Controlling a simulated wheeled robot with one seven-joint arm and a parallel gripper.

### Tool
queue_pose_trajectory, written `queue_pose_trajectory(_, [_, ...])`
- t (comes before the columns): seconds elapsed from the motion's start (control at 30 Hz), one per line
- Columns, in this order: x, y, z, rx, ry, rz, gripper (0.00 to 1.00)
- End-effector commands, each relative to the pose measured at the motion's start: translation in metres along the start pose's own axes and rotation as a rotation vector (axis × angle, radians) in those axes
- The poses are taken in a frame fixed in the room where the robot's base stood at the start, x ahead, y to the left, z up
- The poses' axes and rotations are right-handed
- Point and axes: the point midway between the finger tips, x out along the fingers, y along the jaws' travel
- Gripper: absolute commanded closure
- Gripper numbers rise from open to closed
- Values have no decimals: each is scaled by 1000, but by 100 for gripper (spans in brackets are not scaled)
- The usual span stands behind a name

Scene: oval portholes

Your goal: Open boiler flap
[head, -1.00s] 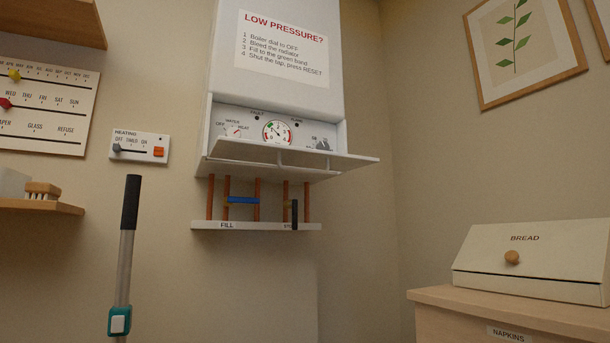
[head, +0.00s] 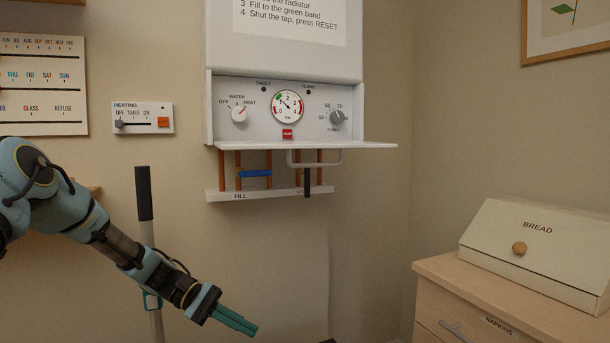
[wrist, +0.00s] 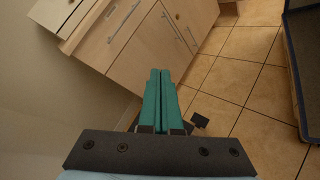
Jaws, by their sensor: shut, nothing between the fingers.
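The white boiler (head: 280,55) hangs on the wall in the head view. Its flap (head: 330,145) is folded down and sticks out about level below the control panel, with a light bar handle (head: 322,163) under it. The panel shows a dial (head: 239,114), a pressure gauge (head: 287,107), a red button (head: 287,134) and a grey knob (head: 337,117). My gripper (head: 238,321) is low in the head view, below and apart from the flap. Its teal fingers are shut and empty; they also show together in the wrist view (wrist: 158,100).
Copper pipes with a blue lever (head: 255,173) and a black lever (head: 307,183) are under the flap. A heating control (head: 143,118) is at left. A black-handled pole (head: 145,200) stands behind my arm. A bread box (head: 530,250) sits on a drawer cabinet (head: 450,300) at right.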

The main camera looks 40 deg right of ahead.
Motion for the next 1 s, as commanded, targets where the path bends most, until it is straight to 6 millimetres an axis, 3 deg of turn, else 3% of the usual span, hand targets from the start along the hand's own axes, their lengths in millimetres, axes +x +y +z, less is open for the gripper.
queue_pose_trajectory(0.03, [-2,38,18,2,-72,67,100])
queue_pose_trajectory(0.2, [-7,128,49,18,-310,312,100])
queue_pose_trajectory(0.3, [-22,170,64,30,-436,460,100])
queue_pose_trajectory(0.4, [-40,199,72,45,-536,589,100])
queue_pose_trajectory(0.5, [-55,215,75,58,-602,685,100])
queue_pose_trajectory(0.67, [-67,223,75,71,-650,758,100])
queue_pose_trajectory(1.0, [-44,253,103,70,-656,760,100])
